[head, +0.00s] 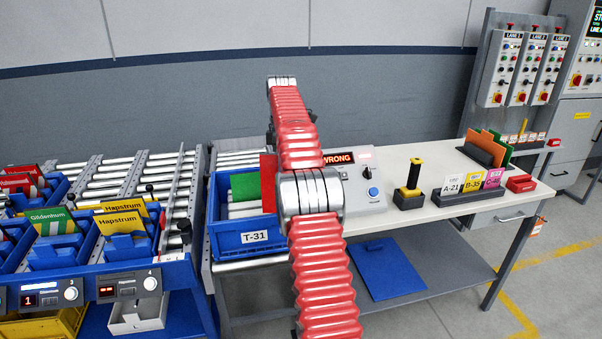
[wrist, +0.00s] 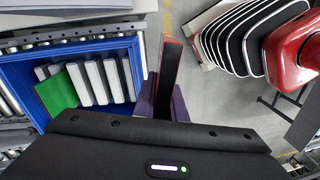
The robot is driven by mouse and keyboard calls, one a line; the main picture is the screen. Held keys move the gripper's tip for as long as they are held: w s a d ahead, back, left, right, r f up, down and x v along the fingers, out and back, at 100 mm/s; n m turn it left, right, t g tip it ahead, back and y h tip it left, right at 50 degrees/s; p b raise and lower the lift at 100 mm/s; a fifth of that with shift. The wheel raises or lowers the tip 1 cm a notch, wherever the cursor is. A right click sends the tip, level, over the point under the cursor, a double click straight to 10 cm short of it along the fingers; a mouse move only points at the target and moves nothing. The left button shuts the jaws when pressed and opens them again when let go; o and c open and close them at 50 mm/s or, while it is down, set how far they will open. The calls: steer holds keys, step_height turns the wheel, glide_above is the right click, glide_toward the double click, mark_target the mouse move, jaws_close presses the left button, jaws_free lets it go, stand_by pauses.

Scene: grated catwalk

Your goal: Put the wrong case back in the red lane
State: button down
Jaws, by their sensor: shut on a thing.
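My gripper (wrist: 164,100) is shut on a narrow dark case with a red edge (wrist: 171,62), which stands up between the fingers in the wrist view. A red panel (head: 268,183), probably this case, shows left of my arm in the head view; my gripper is hidden there. The case is beside the right wall of the blue T-31 tote (head: 253,239), also in the wrist view (wrist: 40,98). A green case (head: 246,186) leans inside that tote. Red cases (head: 17,182) stand in a blue tote at the far left.
Yellow Hapstrum cases (head: 122,222) and a green Gildenburn case (head: 54,222) stand in lane totes at left. A panel showing WRONG (head: 345,158) stands behind my arm. A scanner (head: 409,183) and card holders (head: 465,194) occupy the bench (head: 425,226); its front is clear.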

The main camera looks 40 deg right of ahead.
steer(key=w+a+f+m, duration=0.1)
steer(key=a+f+m, duration=0.2)
steer(key=a, duration=0.8)
steer(key=w+a+f+m, duration=0.2)
steer(key=a, duration=0.8)
steer(key=s+a+f+m, duration=0.2)
steer(key=s+a, duration=0.1)
steer(key=a, duration=0.5)
steer(key=s+a+f+m+t, duration=0.1)
steer(key=s+a+f+m, duration=0.1)
steer(key=a, duration=0.5)
steer(key=shift+s+a+f+m+y, duration=0.3)
steer(key=shift+s+a+f+m, duration=0.1)
steer(key=shift+s+f, duration=0.35)
